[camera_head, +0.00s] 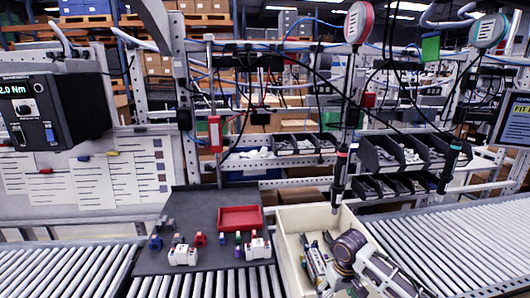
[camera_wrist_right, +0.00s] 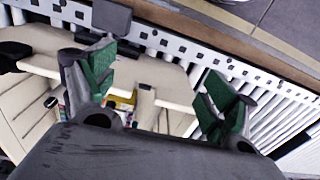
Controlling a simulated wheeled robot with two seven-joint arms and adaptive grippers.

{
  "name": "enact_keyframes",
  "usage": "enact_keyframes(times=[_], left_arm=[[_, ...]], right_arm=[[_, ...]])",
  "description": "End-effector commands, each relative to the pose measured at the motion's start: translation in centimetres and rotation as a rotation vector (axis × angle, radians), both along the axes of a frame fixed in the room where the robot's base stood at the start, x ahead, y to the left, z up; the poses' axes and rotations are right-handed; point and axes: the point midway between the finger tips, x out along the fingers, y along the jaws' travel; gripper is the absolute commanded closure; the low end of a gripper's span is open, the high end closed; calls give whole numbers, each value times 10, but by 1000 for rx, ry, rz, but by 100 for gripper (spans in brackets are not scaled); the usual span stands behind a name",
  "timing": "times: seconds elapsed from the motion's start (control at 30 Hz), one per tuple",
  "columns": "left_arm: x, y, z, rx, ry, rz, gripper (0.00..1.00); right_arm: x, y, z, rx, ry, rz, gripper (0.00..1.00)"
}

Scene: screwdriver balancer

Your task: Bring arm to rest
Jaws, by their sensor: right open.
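My right arm comes in at the bottom right of the head view, in front of the cream bin (camera_head: 297,219). My right gripper (camera_head: 318,258) appears over the bin opening; its height above the bin is hard to tell. In the right wrist view the gripper (camera_wrist_right: 157,82) is open, with two green-padded fingers wide apart and nothing between them. A dark screwdriver (camera_head: 340,172) hangs upright from its balancer (camera_head: 358,22) above the bin's back edge, apart from the gripper. A second screwdriver (camera_head: 450,165) hangs farther right. My left gripper is not in view.
A dark mat (camera_head: 185,208) holds a red tray (camera_head: 240,217) and several small parts. Roller conveyors (camera_head: 440,245) run along both sides. Black parts bins (camera_head: 380,152) stand behind. A torque display box (camera_head: 45,110) is at left.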

Motion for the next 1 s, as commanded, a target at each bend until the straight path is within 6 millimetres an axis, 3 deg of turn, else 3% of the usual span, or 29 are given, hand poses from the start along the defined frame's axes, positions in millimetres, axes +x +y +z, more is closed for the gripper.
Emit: enact_keyframes(times=[0.33, 0.7, 1.0], left_arm=[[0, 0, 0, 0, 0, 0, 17], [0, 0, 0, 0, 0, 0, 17], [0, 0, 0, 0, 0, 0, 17]], right_arm=[[-21, 26, -14, 33, -26, 58, 14], [-58, 64, -30, 94, -88, 133, 14], [-88, 82, -35, 133, -143, 157, 14]])
